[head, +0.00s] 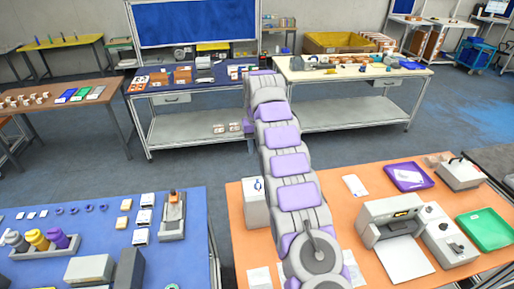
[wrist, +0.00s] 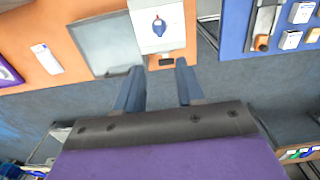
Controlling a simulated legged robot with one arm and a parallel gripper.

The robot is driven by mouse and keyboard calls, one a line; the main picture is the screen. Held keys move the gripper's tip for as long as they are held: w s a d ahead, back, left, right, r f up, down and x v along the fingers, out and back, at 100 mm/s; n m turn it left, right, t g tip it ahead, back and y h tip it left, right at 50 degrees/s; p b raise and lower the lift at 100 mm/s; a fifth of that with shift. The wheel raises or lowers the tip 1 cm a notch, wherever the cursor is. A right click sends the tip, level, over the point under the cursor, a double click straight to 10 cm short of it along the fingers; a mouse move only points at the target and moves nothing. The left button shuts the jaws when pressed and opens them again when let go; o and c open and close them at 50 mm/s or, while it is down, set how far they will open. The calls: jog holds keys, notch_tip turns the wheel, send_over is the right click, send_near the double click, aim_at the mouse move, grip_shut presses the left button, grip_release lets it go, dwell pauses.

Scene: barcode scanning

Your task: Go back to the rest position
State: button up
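My gripper (wrist: 160,68) shows in the wrist view with its two dark fingers spread apart and nothing between them. Its fingertips lie in the picture just below a white box (wrist: 176,12) with a dark blue mark on its face. The distance between them is hard to tell. In the head view my arm reaches forward from the bottom middle, past the orange table, and mostly hides my gripper at its far end. The white box (head: 256,203) stands at the left edge of the orange table (head: 334,205), beside my arm.
A blue table (head: 190,262) with bottles and small boxes is at the left. A printer-like machine (head: 390,220), a purple tray (head: 408,177) and a green tray (head: 484,230) stand on the orange table. Workbenches with parts line the back. Grey floor (head: 80,165) is clear between.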

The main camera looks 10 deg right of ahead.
jog(key=shift+r, duration=0.25)
dwell(0.4)
jog(key=s+r+g+b, duration=0.15)
jog(key=s+b, duration=0.85)
jog(key=s, duration=1.4)
jog(key=s+f+b, duration=0.2)
jog(key=s+f, duration=0.3)
jog(key=s, duration=0.5)
jog(key=s+f+b, duration=0.3)
jog(key=s+f, duration=0.2)
jog(key=s, duration=0.5)
jog(key=s+f+b, duration=0.2)
jog(key=s+f, duration=0.3)
jog(key=s, duration=0.6)
jog(key=shift+s+f, duration=0.1)
